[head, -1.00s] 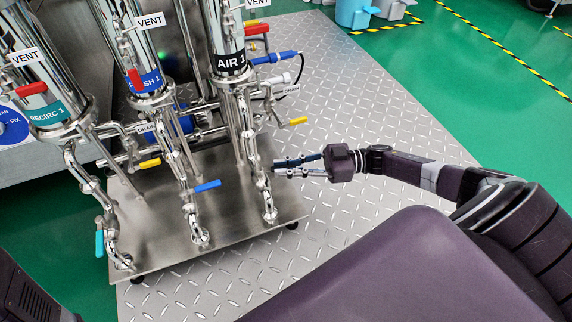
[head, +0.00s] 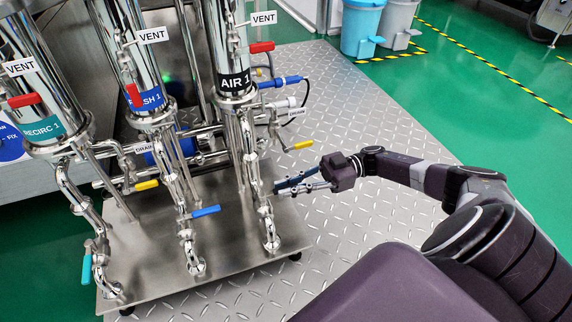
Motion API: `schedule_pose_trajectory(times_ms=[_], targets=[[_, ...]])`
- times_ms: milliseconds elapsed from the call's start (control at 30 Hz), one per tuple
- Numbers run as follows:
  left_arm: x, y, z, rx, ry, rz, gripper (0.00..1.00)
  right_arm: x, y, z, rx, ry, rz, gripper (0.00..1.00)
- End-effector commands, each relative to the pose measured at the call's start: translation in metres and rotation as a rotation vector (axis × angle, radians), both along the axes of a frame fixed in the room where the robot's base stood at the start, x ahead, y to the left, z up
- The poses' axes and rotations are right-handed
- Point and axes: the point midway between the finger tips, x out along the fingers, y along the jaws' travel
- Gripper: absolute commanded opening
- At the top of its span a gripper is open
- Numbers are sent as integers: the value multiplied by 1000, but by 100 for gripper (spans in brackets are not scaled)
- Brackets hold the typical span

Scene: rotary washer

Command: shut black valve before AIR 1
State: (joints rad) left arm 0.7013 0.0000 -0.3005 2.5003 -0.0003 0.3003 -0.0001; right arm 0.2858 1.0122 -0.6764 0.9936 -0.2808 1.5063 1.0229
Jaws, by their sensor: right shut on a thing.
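The AIR 1 column (head: 235,84) is a steel tube with a black label, and its pipe (head: 264,208) runs down to the base plate. My right gripper (head: 284,187) reaches in from the right to the side of this pipe, at mid-height. It is shut on the black valve handle (head: 297,179), a dark bar pointing right from the pipe, largely covered by the fingers. How far the handle is turned I cannot tell. My left gripper is out of view.
Yellow handles (head: 303,145), a blue handle (head: 206,211), a teal handle (head: 87,268) and red handles (head: 262,47) sit on nearby pipes. The steel base plate (head: 225,251) stands on checkered metal flooring (head: 370,213), clear to the right. Bins (head: 362,24) stand far back.

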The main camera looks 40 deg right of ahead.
Motion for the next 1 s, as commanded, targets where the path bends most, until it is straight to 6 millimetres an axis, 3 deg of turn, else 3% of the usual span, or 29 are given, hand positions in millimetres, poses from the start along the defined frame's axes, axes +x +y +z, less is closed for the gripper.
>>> schedule_pose_trajectory(times_ms=[67, 100, 233, 567, 1000], targets=[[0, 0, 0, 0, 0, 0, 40, 2, -1, 0, -2, -1, -7, 0], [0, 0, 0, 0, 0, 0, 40, 2, -1, 0, -2, -1, -7, 17], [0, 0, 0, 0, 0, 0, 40, 2, -1, 0, -2, -2, -6, 30], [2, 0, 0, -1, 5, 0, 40, 0, -3, 0, 0, 0, -3, 30], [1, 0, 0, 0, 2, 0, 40, -15, -57, 0, -2, -2, -6, 30]])
